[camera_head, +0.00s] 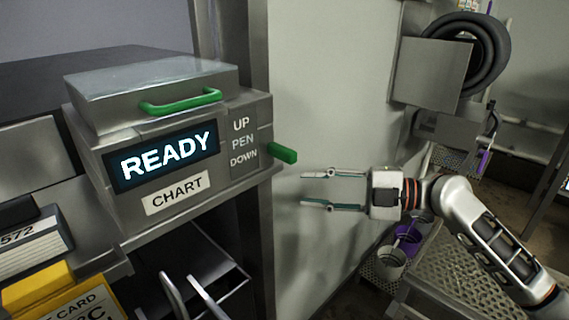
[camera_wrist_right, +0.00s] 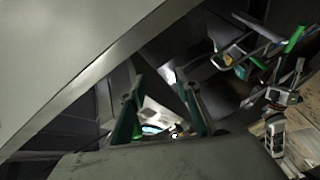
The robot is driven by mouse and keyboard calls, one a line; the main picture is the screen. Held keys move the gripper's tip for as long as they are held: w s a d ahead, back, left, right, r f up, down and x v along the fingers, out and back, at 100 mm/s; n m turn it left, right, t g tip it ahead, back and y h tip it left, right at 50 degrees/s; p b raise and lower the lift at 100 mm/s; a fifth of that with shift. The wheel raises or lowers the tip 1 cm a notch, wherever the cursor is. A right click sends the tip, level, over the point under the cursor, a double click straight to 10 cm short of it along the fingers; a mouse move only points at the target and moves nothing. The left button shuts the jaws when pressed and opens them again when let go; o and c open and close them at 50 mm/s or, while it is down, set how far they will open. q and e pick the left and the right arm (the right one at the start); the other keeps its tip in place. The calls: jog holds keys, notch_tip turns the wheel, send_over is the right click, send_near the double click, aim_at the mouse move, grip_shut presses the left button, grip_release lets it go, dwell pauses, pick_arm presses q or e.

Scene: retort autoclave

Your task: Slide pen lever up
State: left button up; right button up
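The pen lever (camera_head: 284,153) is a green knob on the right side of the chart recorder (camera_head: 130,190). It sits beside the lower part of the UP / PEN / DOWN label (camera_head: 243,143), closer to DOWN than to UP. My right gripper (camera_head: 318,190) is open and empty, to the right of the lever and a little below it, its fingers pointing left and apart from the lever. In the right wrist view, both fingers (camera_wrist_right: 165,105) show with a gap between them. My left gripper is not in view.
The recorder has a READY display (camera_head: 166,156), a CHART label (camera_head: 176,193) and a green lid handle (camera_head: 181,101). A metal post stands behind the lever. Purple and white cups (camera_head: 391,262) stand on a perforated shelf below my right arm.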

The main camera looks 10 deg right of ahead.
aim_at(287, 149)
jog(key=s+r+n+g+y+b, duration=0.1)
jog(key=s+r+n+g+y, duration=0.3)
jog(key=r+n, duration=0.5)
jog(key=shift+m+h, duration=0.7)
jog(key=a+p, duration=0.1)
jog(key=a, duration=0.1)
jog(key=a+r, duration=0.1)
jog(key=a, duration=0.1)
jog(key=a+r+p, duration=0.1)
jog(key=a, duration=0.2)
jog(key=shift+s+r+p, duration=0.2)
jog(key=shift+p, duration=0.15)
jog(key=shift+a, duration=0.15)
jog(key=shift+a+f, duration=0.1)
grip_shut()
